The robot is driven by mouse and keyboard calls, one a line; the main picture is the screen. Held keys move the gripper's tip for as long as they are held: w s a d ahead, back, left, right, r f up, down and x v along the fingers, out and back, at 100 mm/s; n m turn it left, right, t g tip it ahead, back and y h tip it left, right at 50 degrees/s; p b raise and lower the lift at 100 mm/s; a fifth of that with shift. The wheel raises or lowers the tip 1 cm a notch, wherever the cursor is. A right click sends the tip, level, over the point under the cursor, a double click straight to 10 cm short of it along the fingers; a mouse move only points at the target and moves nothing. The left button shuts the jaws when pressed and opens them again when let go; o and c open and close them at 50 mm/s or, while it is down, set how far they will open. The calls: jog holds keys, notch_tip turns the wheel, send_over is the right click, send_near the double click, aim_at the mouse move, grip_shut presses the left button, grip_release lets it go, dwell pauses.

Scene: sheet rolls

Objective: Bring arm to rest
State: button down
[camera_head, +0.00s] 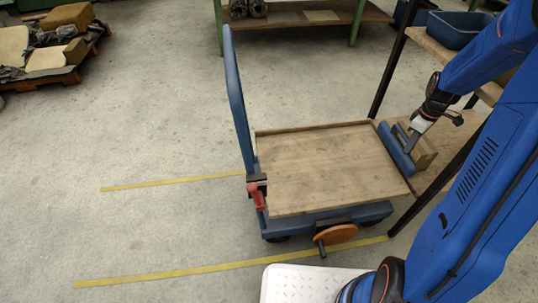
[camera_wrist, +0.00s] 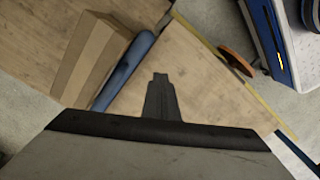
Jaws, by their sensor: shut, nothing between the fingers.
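My gripper (camera_head: 411,143) hangs at the right edge of the cart's wooden deck (camera_head: 325,165), above a blue roll-like bar (camera_head: 394,150). In the wrist view its dark fingers (camera_wrist: 160,76) are together with nothing between them. The blue bar (camera_wrist: 124,70) shows left of the fingers, apart from them in the picture, between a cardboard box (camera_wrist: 90,60) and the cart deck (camera_wrist: 205,85). I cannot tell from the pictures how high the fingers are above the bar. My arm is extended, bent down from the upper right.
The cart has a tall blue handle (camera_head: 236,100), a red lever (camera_head: 256,196) and an orange wheel (camera_head: 336,235). A rack with dark posts (camera_head: 389,75) and a blue bin (camera_head: 458,28) stands close to my arm. A loaded pallet (camera_head: 60,65) is far left; the left floor is clear.

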dwell(0.4)
jog(key=s+a+r+m+t, duration=0.1)
jog(key=s+a+r+m, duration=0.1)
jog(key=s+a+r, duration=0.5)
jog(key=s+a+r+m+t, duration=0.1)
jog(key=s+a+r+m, duration=0.2)
jog(key=r, duration=0.7)
jog(key=s+a+r+m+t, duration=0.1)
jog(key=s+a+r+m, duration=0.1)
jog(key=s, duration=0.8)
jog(key=s+a+r+m+t, duration=0.1)
jog(key=s+a+r, duration=0.3)
jog(key=s, duration=0.6)
jog(key=shift+a+m+t, duration=0.35)
jog(key=shift+m+t, duration=0.05)
jog(key=shift+m, duration=0.1)
